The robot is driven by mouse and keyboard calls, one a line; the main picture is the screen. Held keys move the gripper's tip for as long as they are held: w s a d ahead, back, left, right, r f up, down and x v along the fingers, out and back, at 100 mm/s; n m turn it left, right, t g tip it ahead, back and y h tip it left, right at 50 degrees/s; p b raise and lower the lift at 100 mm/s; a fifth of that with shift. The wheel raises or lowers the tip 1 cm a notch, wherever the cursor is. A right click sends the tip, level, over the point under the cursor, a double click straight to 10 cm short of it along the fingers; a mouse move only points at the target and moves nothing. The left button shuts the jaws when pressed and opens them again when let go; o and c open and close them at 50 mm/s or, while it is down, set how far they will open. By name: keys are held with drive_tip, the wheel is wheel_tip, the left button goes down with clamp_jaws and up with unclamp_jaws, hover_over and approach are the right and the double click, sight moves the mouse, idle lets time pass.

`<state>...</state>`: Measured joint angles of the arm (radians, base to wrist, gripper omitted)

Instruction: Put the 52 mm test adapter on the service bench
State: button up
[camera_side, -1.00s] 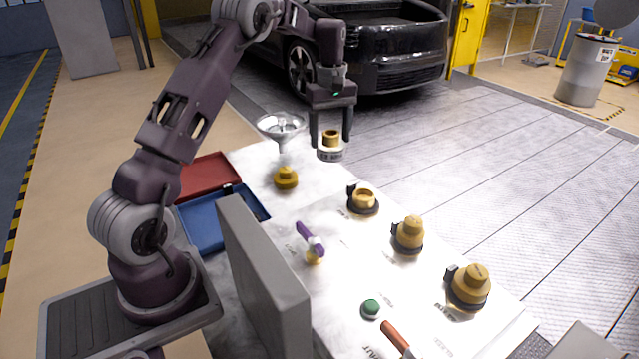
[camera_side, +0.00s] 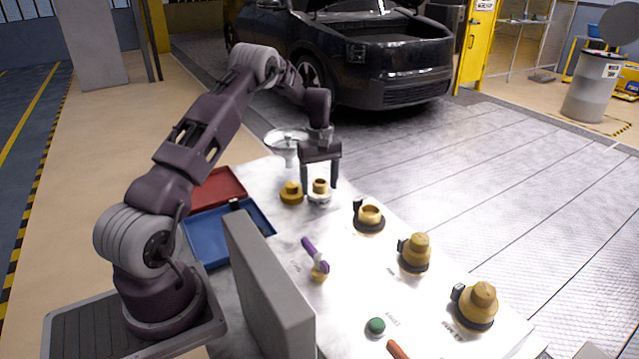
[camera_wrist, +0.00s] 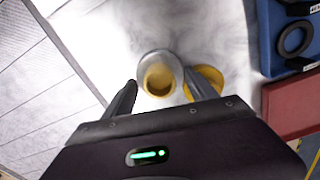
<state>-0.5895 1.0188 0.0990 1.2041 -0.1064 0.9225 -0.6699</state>
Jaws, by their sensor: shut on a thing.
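The test adapter, a silver collar (camera_side: 319,197) with a brass neck, is between the fingers of my gripper (camera_side: 320,187). My gripper is shut on it and holds it upright, low over the back part of the white service bench (camera_side: 285,237). I cannot tell whether its base touches the bench top. In the wrist view the adapter (camera_wrist: 157,60) shows as a silver ring around a brass opening between the two fingers (camera_wrist: 163,92). Its size marking is not readable now.
A brass cap (camera_side: 291,193) stands close left of the adapter. A clear funnel (camera_side: 287,140) is behind. Blue (camera_side: 232,232) and red (camera_side: 217,188) trays lie left. Several brass fittings line the right edge, including an open one (camera_side: 369,217). A grey panel (camera_side: 268,285) stands in front.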

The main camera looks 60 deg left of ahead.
sight(321, 182)
drive_tip(key=shift+f, duration=0.15)
drive_tip(key=o, duration=1.5)
wheel_tip(321, 182, up, 14)
drive_tip(key=f, duration=0.1)
drive_tip(key=s+d+r+m+t, duration=0.1)
drive_tip(key=s+d+r+m, duration=0.2)
drive_tip(key=d+r, duration=0.45)
drive_tip(key=s+d+r+m+t, duration=0.1)
drive_tip(key=s+d+r+m, duration=0.1)
drive_tip(key=d+r, duration=0.5)
drive_tip(key=s+d+r+m+t, duration=0.1)
drive_tip(key=s+d+m+t, duration=0.2)
drive_tip(key=s+d+m, duration=0.85)
drive_tip(key=shift+n+t, duration=0.3)
drive_tip(key=shift+n, duration=0.05)
drive_tip(key=s+d+f, duration=0.1)
drive_tip(key=s, duration=0.3)
drive_tip(key=s+d+f, duration=0.1)
drive_tip(key=s+d, duration=0.1)
drive_tip(key=s, duration=0.2)
drive_tip(key=s+d+f, duration=0.1)
drive_tip(key=s+d, duration=0.1)
drive_tip(key=s, duration=0.3)
drive_tip(key=shift+d+f, duration=0.25)
